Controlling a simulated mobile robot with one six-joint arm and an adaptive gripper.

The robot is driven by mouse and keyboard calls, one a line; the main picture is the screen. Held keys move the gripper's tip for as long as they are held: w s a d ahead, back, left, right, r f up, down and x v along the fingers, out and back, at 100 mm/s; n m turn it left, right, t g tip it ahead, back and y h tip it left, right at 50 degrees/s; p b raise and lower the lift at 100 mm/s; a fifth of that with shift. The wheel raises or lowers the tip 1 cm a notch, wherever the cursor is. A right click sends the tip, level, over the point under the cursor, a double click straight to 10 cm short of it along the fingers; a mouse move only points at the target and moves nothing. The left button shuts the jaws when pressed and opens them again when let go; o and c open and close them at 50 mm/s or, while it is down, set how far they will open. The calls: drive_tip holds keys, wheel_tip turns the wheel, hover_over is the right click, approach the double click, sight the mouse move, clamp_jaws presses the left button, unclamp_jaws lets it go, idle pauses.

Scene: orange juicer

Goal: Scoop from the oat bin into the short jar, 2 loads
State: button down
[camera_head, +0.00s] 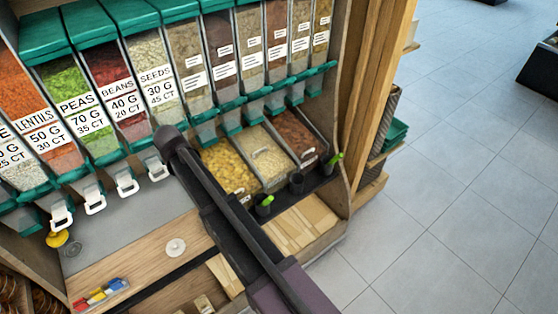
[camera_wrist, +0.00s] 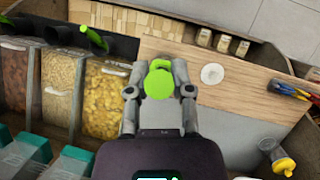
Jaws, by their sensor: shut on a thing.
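My gripper (camera_wrist: 160,85) is shut on a green scoop (camera_wrist: 159,80), seen in the wrist view over the counter. Only its green part shows clearly, so I cannot tell whether it holds oats. The oat bin (camera_head: 268,155) is the pale middle bin of the front row, between yellow flakes and a brown filling. It also shows in the wrist view (camera_wrist: 57,85), left of my gripper. In the head view my arm hides the gripper. Small jars (camera_wrist: 224,43) stand beyond the gripper; I cannot tell which is the short jar.
Black scoop holders (camera_head: 297,183) line the bins' front; green handles stick out of two. Tall dispensers (camera_head: 150,65) rise behind. A white disc (camera_head: 175,247), coloured-handled items (camera_head: 100,293) and a yellow-topped clear container (camera_wrist: 280,163) are on the counter. Bare wood lies around the disc.

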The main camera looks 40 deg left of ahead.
drive_tip(key=shift+s+d+r+p, duration=0.1)
drive_tip(key=shift+d+r+p, duration=0.2)
drive_tip(key=shift+r+p, duration=0.15)
drive_tip(key=shift+d+r+p, duration=0.25)
drive_tip(key=shift+r+p, duration=0.05)
drive_tip(key=shift+r, duration=0.25)
